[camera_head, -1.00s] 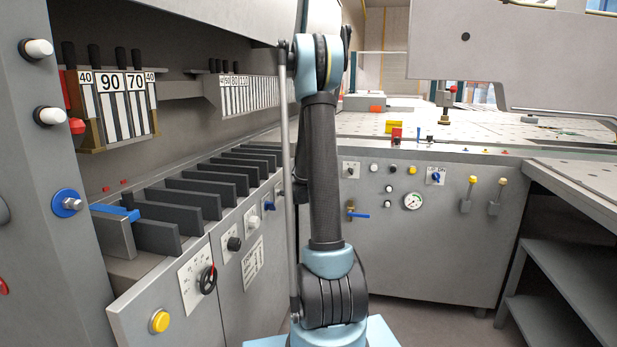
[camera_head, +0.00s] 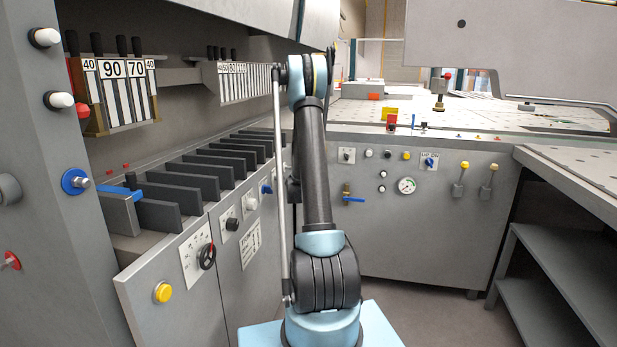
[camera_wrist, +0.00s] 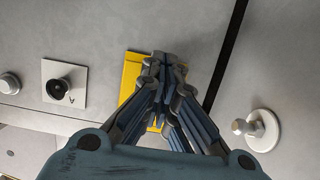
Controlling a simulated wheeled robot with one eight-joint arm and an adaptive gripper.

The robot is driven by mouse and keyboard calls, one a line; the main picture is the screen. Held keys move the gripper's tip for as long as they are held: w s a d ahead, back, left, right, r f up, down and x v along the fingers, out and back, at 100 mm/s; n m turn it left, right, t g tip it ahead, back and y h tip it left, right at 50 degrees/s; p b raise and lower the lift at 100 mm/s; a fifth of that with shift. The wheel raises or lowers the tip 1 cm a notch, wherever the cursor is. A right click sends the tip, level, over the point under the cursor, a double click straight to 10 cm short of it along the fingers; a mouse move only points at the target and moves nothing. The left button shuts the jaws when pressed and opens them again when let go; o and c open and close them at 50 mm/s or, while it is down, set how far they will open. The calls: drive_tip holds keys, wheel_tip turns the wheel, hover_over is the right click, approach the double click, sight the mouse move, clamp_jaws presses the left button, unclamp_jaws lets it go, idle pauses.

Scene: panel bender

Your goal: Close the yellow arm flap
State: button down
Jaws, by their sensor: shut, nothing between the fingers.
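A yellow panel (camera_wrist: 131,76), which looks like the yellow arm flap, shows in the wrist view on or in front of a grey surface. My gripper (camera_wrist: 165,66) is shut and empty, with its fingers over the panel and hiding much of it. I cannot tell whether the fingertips touch the panel, nor how far open the flap is. In the head view my gripper is out of sight behind my upright arm, and I cannot make out the flap there.
In the wrist view a black knob on a white plate (camera_wrist: 64,85) is left of the flap, and a round pale knob (camera_wrist: 257,130) is right. In the head view, the grey control cabinet (camera_head: 430,235) stands ahead and a shelf bench (camera_head: 560,255) at right. Floor shows between them.

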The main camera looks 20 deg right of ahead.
drive_tip(key=shift+w+d+f, duration=0.3)
drive_tip(key=shift+w+d, duration=0.05)
drive_tip(key=shift+w, duration=0.05)
idle(0.5)
drive_tip(key=v, duration=1.2)
drive_tip(key=shift+f, duration=0.15)
